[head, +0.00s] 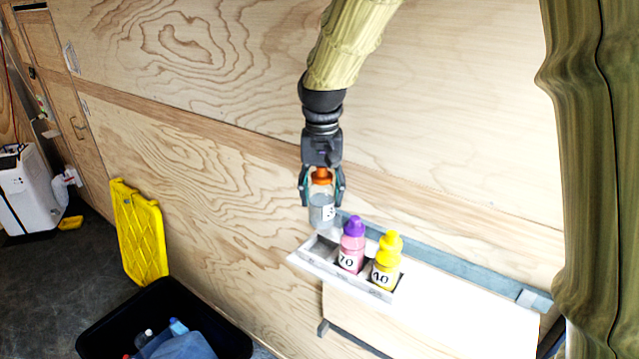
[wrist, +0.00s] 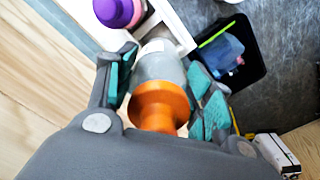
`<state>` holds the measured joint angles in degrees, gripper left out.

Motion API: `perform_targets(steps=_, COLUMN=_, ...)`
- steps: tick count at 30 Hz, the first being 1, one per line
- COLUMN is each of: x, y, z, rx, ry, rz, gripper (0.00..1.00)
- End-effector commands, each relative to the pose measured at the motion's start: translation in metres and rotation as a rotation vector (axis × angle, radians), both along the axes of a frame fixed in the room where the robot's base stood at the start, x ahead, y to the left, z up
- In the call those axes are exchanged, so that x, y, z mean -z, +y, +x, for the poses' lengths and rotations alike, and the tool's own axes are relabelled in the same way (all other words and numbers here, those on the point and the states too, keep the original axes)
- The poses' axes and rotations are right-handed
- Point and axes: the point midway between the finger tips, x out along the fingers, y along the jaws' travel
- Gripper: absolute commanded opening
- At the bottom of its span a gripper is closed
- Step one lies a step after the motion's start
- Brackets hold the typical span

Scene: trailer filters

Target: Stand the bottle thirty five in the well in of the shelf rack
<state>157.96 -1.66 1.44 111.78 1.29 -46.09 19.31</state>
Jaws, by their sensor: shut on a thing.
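My gripper (head: 322,190) points down and is shut on a grey bottle (head: 322,212) with an orange cap. Its label shows a "3"; the rest is turned out of sight. The bottle hangs upright over the left end of the white shelf rack (head: 300,259); the exact gap below it is hard to tell. The rack's left well (head: 322,249) looks empty. In the wrist view the orange cap (wrist: 158,105) and grey body (wrist: 160,65) sit between the teal finger pads, with the rack (wrist: 172,22) beyond.
A pink bottle "70" with purple cap (head: 352,245) stands in the rack's middle, and a yellow bottle "40" (head: 386,262) at its right. A plywood wall (head: 220,160) rises behind. A black bin (head: 110,325) with items stands below left, near a yellow crate lid (head: 138,232).

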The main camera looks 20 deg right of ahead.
Motion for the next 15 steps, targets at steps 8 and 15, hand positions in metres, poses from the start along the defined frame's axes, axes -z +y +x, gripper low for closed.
perform_targets(steps=8, x=0.021, y=0.0, z=0.0, rx=0.0, ry=0.001, rz=0.0, gripper=0.16)
perform_targets(steps=15, x=0.038, y=0.0, z=-0.001, rx=0.0, ry=0.001, rz=0.0, gripper=0.16)
